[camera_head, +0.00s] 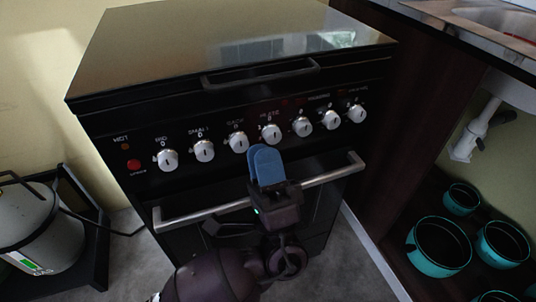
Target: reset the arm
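My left gripper (266,166) is in the middle of the camera_head view, in front of the black stove (325,88). Its blue fingers point up towards the row of silver knobs, just below one near the middle (270,134). The fingers look close together, with nothing seen between them, but a gap is hard to judge from this angle. Its dark wrist overlaps the oven's silver handle bar (205,212) in the picture; I cannot tell whether they touch. My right gripper is not in view.
A dark glass lid (235,35) covers the stove top. A gas cylinder (28,225) stands in a black tray at the left. At the right, a counter with a sink (490,15) stands over an open cupboard holding several teal pots (438,248) and a white drain pipe (472,140).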

